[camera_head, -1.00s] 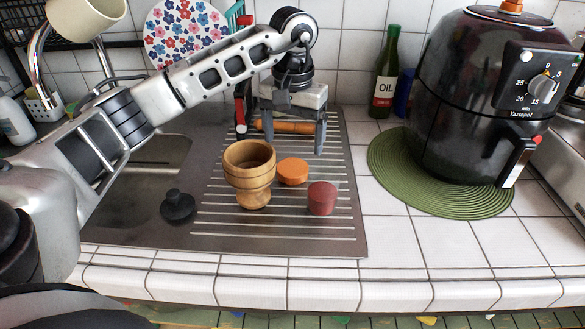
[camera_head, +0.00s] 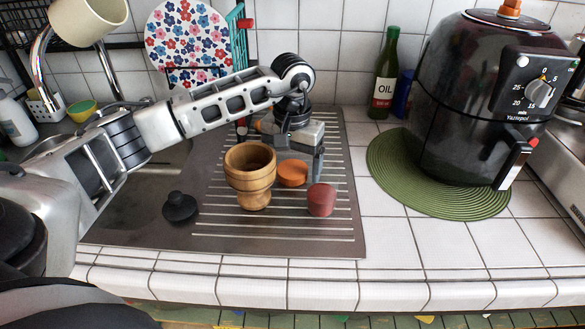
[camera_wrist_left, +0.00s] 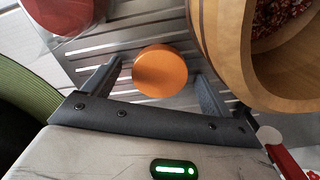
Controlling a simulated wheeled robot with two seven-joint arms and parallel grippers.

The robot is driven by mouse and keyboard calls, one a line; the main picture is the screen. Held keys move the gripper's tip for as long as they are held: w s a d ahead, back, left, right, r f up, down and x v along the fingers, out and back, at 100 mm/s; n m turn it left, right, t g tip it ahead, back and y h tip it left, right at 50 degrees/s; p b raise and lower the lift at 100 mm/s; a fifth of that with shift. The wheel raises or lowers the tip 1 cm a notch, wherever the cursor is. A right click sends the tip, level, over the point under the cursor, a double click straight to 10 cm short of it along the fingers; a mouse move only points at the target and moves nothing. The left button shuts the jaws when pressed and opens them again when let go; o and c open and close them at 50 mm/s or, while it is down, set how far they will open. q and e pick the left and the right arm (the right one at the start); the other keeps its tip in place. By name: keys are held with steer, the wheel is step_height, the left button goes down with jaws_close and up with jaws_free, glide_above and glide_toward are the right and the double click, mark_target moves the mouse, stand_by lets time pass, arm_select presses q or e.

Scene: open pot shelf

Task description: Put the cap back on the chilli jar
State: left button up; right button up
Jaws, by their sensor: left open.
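A round orange cap-like disc (camera_head: 293,173) lies on the ribbed steel drainboard. It also shows in the left wrist view (camera_wrist_left: 160,71). My left gripper (camera_head: 291,160) is open and low over the disc, with its fingertips on either side of it in the wrist view (camera_wrist_left: 157,74); contact is not visible. A wooden footed jar (camera_head: 250,182) stands upright and open just left of the disc. Its mouth (camera_wrist_left: 228,60) shows red, chilli-like flakes inside. My right gripper is not in view.
A dark red round piece (camera_head: 321,200) stands close to the right of the disc. A black knobbed lid (camera_head: 179,207) lies left of the wooden jar. A green mat (camera_head: 385,172) with a black air fryer (camera_head: 455,110) is at right; an oil bottle (camera_head: 385,75) stands behind.

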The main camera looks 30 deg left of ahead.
mark_target(293, 169)
arm_select(q)
steer(key=shift+c, duration=0.4)
steer(key=c, duration=1)
step_height(293, 169, up, 10)
steer(key=shift+r+b, duration=0.1)
steer(key=shift+b, duration=0.5)
